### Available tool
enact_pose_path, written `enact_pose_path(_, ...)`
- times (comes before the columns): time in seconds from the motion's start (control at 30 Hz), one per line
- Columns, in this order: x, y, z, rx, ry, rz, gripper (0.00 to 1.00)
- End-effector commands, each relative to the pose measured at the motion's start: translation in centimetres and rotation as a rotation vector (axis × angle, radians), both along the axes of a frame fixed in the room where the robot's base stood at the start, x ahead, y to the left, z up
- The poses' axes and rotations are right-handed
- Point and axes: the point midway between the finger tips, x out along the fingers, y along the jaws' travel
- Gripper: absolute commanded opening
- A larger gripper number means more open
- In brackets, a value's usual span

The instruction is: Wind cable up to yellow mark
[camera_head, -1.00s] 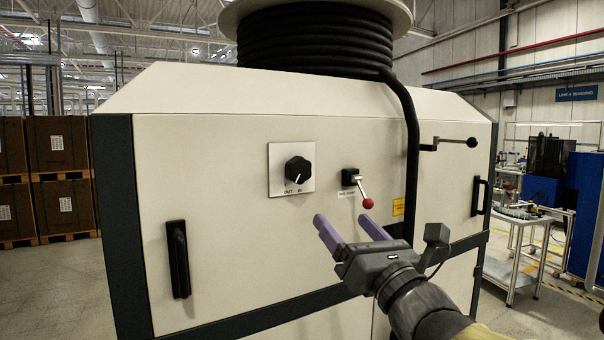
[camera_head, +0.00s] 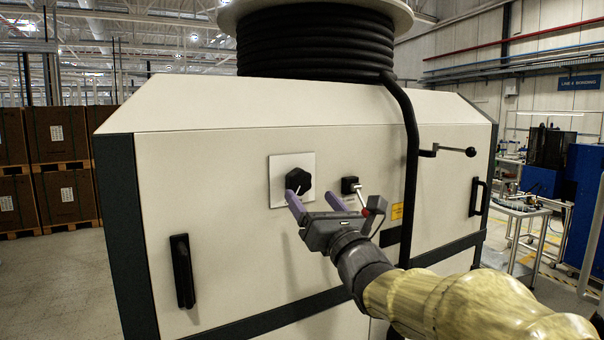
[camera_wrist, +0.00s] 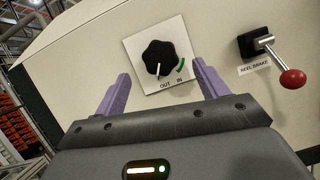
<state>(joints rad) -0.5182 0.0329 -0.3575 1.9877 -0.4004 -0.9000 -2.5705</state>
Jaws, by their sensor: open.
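A black selector knob (camera_head: 298,181) sits on a square white plate on the machine's front; the wrist view shows the knob (camera_wrist: 160,57) with OUT and IN labels, a green arc by IN, and its white pointer near OUT. My gripper (camera_head: 318,199) is open and empty, its purple fingers pointing at the knob from slightly below, apart from it in the wrist view. The reel brake lever (camera_wrist: 277,60) with a red ball is right of the knob. Black cable (camera_head: 315,40) is coiled on the reel on top and hangs down the front (camera_head: 411,140). No yellow mark shows on the visible cable.
A crank handle (camera_head: 447,151) sticks out right of the cable. Black door handles (camera_head: 182,271) (camera_head: 477,197) are at both sides. A small yellow label (camera_head: 397,211) is beside the cable. Stacked boxes stand far left and a work table far right.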

Motion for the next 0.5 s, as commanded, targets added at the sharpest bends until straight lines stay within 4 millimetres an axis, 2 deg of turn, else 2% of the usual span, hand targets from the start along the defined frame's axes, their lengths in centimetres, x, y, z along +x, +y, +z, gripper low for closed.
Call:
enact_pose_path(0.03, 0.8, 0.4, 0.8, -0.001, 0.001, 0.0, 0.73)
enact_pose_path(0.23, 3.4, 1.8, 1.9, -0.002, 0.002, -0.001, 0.73)
enact_pose_path(0.5, 4.7, 2.5, 2.3, 0.001, -0.001, 0.0, 0.73)
